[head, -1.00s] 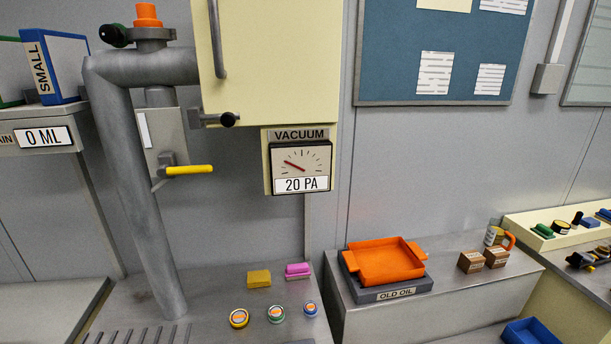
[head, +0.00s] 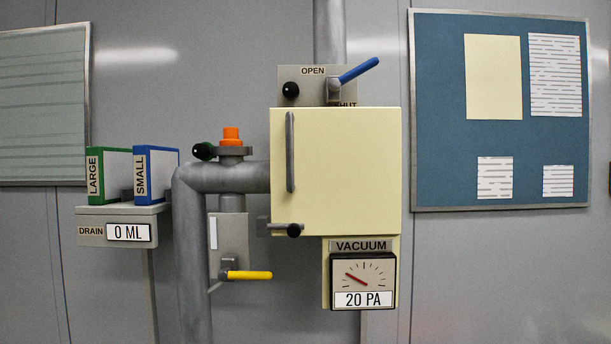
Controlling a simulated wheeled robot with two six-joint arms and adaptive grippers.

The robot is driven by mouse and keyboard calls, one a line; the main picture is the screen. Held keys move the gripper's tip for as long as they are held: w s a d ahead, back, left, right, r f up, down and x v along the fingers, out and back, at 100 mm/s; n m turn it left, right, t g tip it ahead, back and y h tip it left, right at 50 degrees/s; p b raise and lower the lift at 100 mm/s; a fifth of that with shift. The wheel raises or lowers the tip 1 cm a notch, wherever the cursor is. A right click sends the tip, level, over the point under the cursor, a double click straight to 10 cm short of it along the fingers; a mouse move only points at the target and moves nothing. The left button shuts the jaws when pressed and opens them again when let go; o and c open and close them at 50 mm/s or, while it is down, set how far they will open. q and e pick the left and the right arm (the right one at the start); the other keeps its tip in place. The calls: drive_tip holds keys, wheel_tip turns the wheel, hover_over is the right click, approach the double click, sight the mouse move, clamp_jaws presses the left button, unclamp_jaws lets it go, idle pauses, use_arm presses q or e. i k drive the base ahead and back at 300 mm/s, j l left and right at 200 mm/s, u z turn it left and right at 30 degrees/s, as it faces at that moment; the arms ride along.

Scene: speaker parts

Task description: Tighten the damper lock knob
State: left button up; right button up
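A grey plate (head: 307,76) marked OPEN, with a partly hidden lower word ending in "HUT", is on the duct above the cream box. It carries a round black knob (head: 290,90) on its left and a blue lever (head: 358,70) pointing up and to the right. The plate does not say which part is the damper lock knob. How tight the black knob is cannot be told. Neither of my grippers is in view.
The cream box (head: 340,170) has a lower black knob (head: 294,230); its vacuum gauge (head: 362,281) reads 20 PA. Two binders stand on the drain unit (head: 90,225), reading 0 ML.

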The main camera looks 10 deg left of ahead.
sight(291, 90)
drive_tip(key=j, duration=0.45)
drive_tip(key=k+j, duration=0.15)
drive_tip(key=j, duration=0.3)
drive_tip(key=j+z, duration=0.1)
drive_tip(key=j, duration=0.4)
drive_tip(key=k, duration=0.05)
